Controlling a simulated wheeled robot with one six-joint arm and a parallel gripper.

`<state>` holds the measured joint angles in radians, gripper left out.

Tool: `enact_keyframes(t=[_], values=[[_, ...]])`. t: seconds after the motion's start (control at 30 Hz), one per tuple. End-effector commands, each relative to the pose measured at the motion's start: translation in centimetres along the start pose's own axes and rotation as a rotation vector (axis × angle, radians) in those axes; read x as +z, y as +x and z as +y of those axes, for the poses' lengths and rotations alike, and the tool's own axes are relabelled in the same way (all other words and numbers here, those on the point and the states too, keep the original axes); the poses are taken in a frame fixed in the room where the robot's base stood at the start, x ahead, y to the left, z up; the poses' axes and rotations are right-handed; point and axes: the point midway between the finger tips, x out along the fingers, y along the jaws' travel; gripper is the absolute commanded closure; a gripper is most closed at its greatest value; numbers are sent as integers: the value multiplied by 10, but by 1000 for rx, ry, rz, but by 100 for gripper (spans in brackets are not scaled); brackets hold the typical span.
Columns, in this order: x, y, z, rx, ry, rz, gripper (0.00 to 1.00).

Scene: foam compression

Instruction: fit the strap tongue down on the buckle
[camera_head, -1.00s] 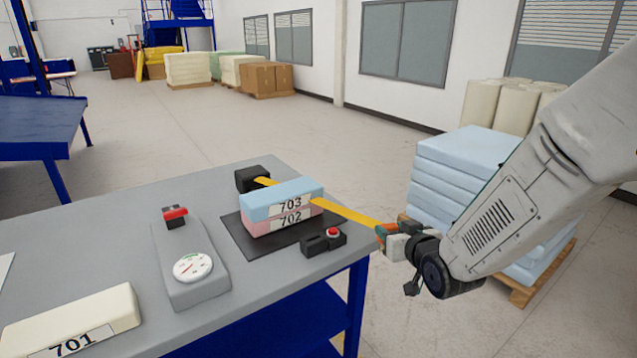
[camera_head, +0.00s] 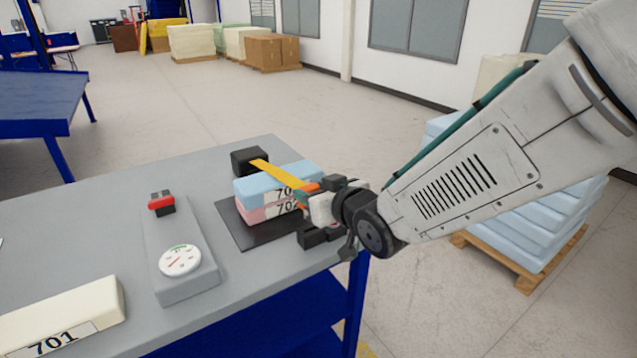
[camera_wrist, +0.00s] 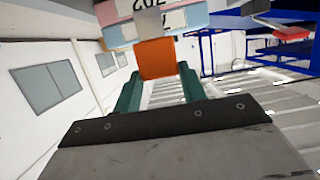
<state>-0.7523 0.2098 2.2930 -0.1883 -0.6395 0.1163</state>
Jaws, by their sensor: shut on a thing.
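The yellow strap (camera_head: 278,174) runs from a black block (camera_head: 249,160) over the blue foam block (camera_head: 260,186), which lies on the pink one (camera_head: 252,207). My gripper (camera_head: 312,190) is shut on the orange strap tongue (camera_head: 305,188), beside the right end of the foam stack. In the wrist view the orange tongue (camera_wrist: 155,60) sits between my green fingers (camera_wrist: 160,86), with a grey piece (camera_wrist: 148,22) past it. The dark buckle (camera_head: 311,237) is on the table below my gripper, which hides much of it. The tongue appears above it and apart.
A grey gauge box (camera_head: 181,285) with a dial and a red-topped switch stands left on the table. A cream block labelled 701 (camera_head: 95,302) lies at front left. A dark mat (camera_head: 238,231) is under the foam stack. Blue foam sheets (camera_head: 530,240) stand on a pallet at right.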

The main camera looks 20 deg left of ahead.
Motion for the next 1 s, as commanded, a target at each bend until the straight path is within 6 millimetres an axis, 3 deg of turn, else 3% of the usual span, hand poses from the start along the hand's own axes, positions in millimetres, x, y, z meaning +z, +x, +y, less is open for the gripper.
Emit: enact_keyframes(t=[0.2,1.0], values=[[17,5,2,3,2,-2,82],[25,2,4,5,3,-1,82]])
